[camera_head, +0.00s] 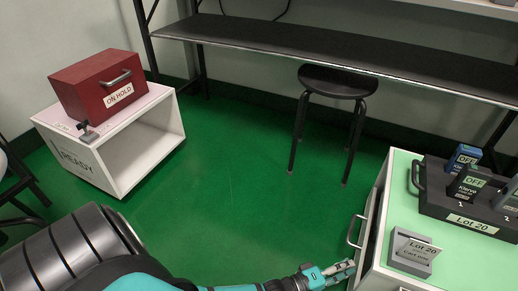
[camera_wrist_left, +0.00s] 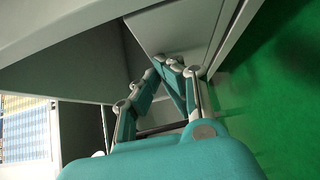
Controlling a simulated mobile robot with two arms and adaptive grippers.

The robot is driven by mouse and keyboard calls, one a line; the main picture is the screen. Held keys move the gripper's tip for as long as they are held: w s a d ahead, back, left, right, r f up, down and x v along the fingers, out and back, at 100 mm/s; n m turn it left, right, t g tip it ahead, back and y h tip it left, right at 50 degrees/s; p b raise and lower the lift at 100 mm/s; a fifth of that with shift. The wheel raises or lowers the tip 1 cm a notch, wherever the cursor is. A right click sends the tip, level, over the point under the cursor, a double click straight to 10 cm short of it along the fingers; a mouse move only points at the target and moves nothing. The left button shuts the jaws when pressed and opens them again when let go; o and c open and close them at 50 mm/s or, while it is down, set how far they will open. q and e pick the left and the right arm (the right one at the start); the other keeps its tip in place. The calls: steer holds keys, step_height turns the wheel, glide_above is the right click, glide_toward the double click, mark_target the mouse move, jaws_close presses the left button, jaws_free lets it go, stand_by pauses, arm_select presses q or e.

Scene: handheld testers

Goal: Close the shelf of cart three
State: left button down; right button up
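The cart (camera_head: 467,265) with a pale green top stands at the right. A small sign on it reads "Lot 20" and a cart name that I cannot read for certain. A metal handle (camera_head: 354,231) sticks out from its left side; how far any shelf stands out there is not clear. My left gripper (camera_head: 345,270) is low beside that side, just below the handle. In the left wrist view its fingers (camera_wrist_left: 166,63) come together at the tips, with nothing seen between them, close to grey panels (camera_wrist_left: 175,32) of the cart. My right gripper is not in view.
A black tray (camera_head: 430,190) of handheld testers, labelled "Lot 20", sits on the cart. A white open-sided cart (camera_head: 114,171) marked "READY" carries a red "ON HOLD" box (camera_head: 85,91) at left. A black stool (camera_head: 337,81) stands before a dark bench (camera_head: 300,42). Green floor is clear between.

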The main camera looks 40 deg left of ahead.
arm_select(q)
steer(key=shift+d+r, duration=0.2)
steer(key=shift+d, duration=0.1)
steer(key=v, duration=0.7)
steer(key=shift+s+a+f, duration=0.15)
steer(key=shift+s+a, duration=0.1)
steer(key=shift+a, duration=0.1)
